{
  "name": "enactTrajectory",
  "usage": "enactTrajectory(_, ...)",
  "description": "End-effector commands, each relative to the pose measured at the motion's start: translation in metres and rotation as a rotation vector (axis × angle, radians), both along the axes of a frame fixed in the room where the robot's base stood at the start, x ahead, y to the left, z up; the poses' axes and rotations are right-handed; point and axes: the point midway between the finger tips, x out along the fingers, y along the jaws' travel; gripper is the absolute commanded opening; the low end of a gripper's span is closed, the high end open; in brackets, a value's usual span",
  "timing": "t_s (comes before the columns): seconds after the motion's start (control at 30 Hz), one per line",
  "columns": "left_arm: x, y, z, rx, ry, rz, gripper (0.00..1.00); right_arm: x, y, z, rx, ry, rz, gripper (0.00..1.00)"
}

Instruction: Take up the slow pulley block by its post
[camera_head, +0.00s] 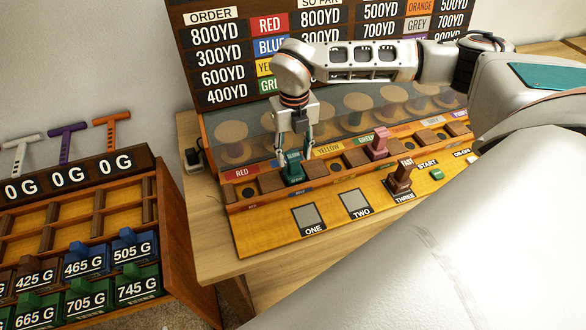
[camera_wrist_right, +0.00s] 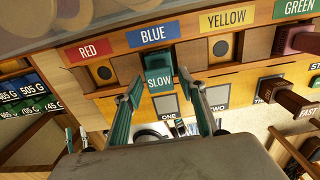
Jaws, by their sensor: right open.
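The green slow pulley block (camera_head: 293,170) sits in the board's slot under the BLUE label. In the right wrist view the block (camera_wrist_right: 160,75) shows its SLOW face. My right gripper (camera_head: 295,142) is directly above the block in the head view, pointing down. It is open, and in the right wrist view its teal fingers (camera_wrist_right: 166,92) stand on either side of the block with gaps visible. I cannot tell whether the fingers are level with the post. My left gripper is not in view.
A brown FAST block (camera_head: 401,178) stands on square three, and a pink block (camera_head: 380,143) in the slot row to the right. Squares one (camera_head: 308,217) and two (camera_head: 356,203) are empty. A clear panel over spools (camera_head: 235,148) is behind. A weight rack (camera_head: 100,215) stands left.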

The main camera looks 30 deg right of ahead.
Motion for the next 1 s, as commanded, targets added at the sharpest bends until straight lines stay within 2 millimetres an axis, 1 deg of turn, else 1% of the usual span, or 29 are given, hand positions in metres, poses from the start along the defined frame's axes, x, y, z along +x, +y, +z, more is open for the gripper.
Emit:
enactTrajectory(0.03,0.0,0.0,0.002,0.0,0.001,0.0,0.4,-0.001,0.0,-0.008,-0.001,0.004,-0.001,0.4)
enactTrajectory(0.2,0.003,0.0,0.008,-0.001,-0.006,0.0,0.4,-0.001,0.0,-0.032,0.0,0.003,-0.001,0.4)
enactTrajectory(0.3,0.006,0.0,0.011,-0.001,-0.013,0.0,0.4,-0.001,0.0,-0.041,0.001,0.002,0.001,0.4)
enactTrajectory(0.57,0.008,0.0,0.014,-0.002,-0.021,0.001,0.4,0.0,0.0,-0.044,0.001,0.001,0.001,0.4)
enactTrajectory(0.6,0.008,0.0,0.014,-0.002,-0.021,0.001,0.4,0.0,0.0,-0.044,0.001,0.001,0.001,0.35)
enactTrajectory(0.63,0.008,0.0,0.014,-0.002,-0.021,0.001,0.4,0.0,0.0,-0.044,0.001,0.001,0.001,0.27)
enactTrajectory(0.73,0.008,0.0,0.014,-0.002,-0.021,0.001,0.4,0.0,0.0,-0.043,0.001,0.001,0.001,0.01)
enactTrajectory(0.77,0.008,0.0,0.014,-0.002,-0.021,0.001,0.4,0.0,0.0,-0.043,0.001,0.0,0.001,0.0)
enactTrajectory(1.0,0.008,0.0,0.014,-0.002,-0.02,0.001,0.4,0.001,0.0,-0.042,0.002,-0.001,0.0,0.0)
